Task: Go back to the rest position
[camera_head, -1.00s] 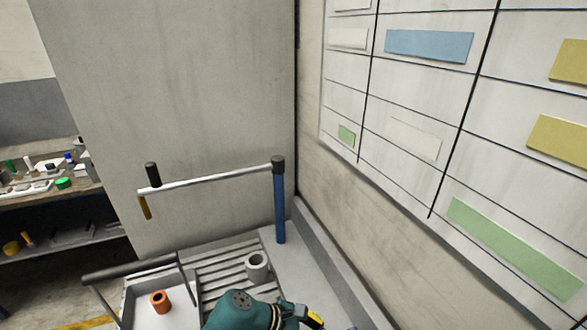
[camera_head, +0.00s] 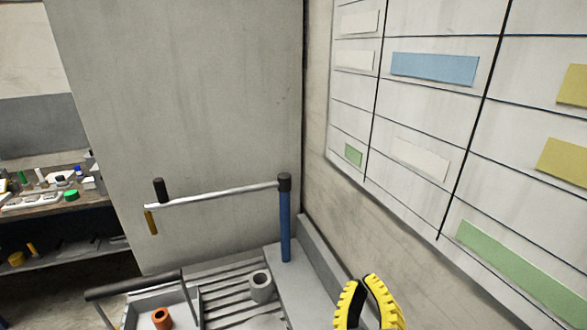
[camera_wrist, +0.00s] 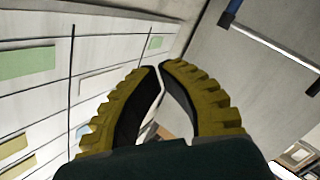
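My gripper (camera_head: 362,279) is at the bottom right of the head view, with its yellow ribbed fingers pointing up in front of the wall. The microscope arm stands to the left, apart from my gripper: a blue post (camera_head: 285,225) with a pale horizontal bar (camera_head: 215,194). A black knob (camera_head: 159,190) and a brown-yellow tip (camera_head: 151,222) are at the bar's left end. The wrist view shows part of the bar (camera_wrist: 268,40).
A board (camera_head: 415,110) with coloured cards covers the right wall. A grey hollow cylinder (camera_head: 261,287) stands on the slatted bench, and an orange one (camera_head: 161,319) in a tray. A dark handle bar (camera_head: 133,285) is at lower left. A cluttered shelf (camera_head: 60,205) is far left.

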